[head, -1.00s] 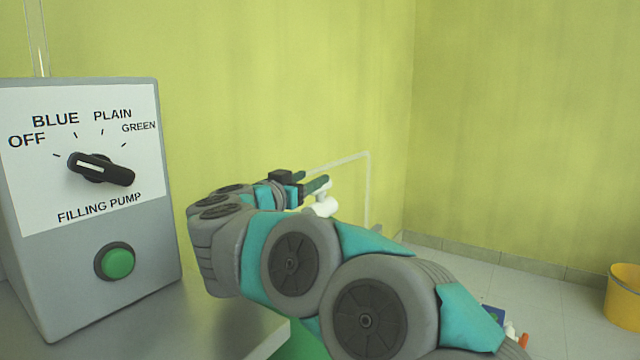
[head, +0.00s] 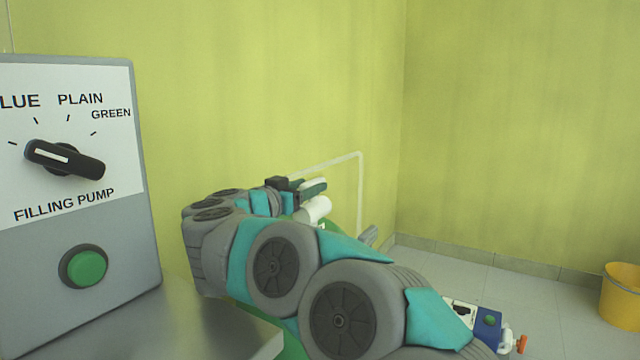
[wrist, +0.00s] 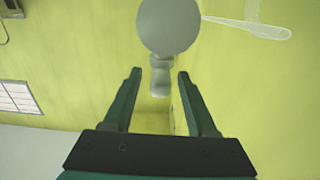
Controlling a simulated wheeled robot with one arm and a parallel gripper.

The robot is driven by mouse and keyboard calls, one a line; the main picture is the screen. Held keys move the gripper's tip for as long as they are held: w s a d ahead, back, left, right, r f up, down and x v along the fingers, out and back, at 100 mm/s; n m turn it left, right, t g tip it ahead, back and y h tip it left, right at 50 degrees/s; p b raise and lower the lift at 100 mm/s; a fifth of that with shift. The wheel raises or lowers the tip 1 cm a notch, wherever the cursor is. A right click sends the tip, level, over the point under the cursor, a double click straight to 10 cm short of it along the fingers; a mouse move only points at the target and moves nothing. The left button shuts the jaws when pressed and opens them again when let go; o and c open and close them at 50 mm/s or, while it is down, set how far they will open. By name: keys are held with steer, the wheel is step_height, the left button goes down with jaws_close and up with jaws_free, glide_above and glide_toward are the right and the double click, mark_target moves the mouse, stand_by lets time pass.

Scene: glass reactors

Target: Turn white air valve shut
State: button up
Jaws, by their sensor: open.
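The white air valve (head: 316,210) shows in the head view just beyond my arm, at the white pipe by the yellow-green wall. In the wrist view its round white body (wrist: 168,27) is at the top centre. A short, pale handle (wrist: 160,80) points down from it, between my fingertips in the picture. My gripper (head: 314,186) has dark green fingers, spread apart with the handle between them. It also shows in the wrist view (wrist: 159,73), with a gap on each side of the handle. I cannot tell how deep the handle sits between the fingers.
A grey filling pump box (head: 75,200) with a black knob and green button stands on a metal table (head: 215,325) at left. A thin white pipe (head: 360,190) runs along the wall. A yellow bucket (head: 622,297) stands on the floor at right.

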mark_target(320, 177)
steer(key=x, duration=0.5)
steer(key=shift+w+d, duration=0.1)
steer(key=shift+w, duration=0.15)
steer(key=shift+c, duration=0.2)
jaws_close()
